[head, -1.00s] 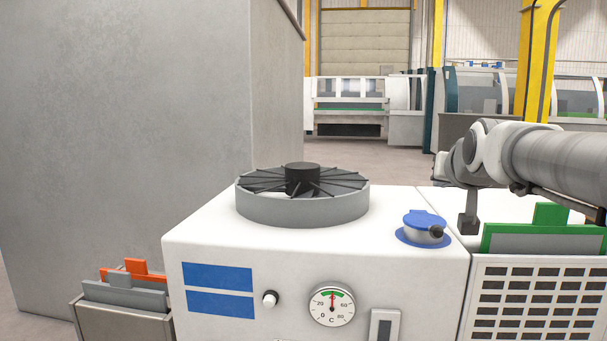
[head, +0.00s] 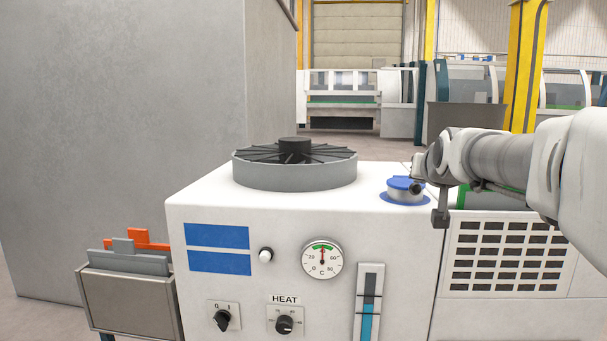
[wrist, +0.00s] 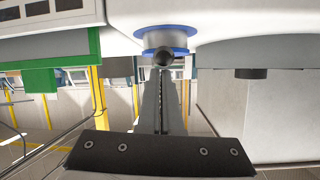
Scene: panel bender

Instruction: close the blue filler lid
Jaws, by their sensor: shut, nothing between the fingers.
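The blue filler lid (head: 403,182) lies over the grey filler neck (head: 400,195), with a blue flange below, on top of the white cabinet. I cannot tell whether it is fully seated. A dark round knob (head: 417,188) is at its right side. In the wrist view the lid's blue edge (wrist: 180,51) shows, with the dark knob (wrist: 163,57) just ahead of my fingertips. My gripper (head: 440,217) is shut and empty, pointing down to the right of the filler in the head view. It also shows in the wrist view (wrist: 162,78); contact with the knob is unclear.
A round fan (head: 295,170) stands on the cabinet (head: 340,210) left of the filler. A vented panel (head: 505,262) and a green part (wrist: 55,65) are at the right. A tall grey block (head: 120,130) stands at the left. A plate bin (head: 130,295) is in front of it.

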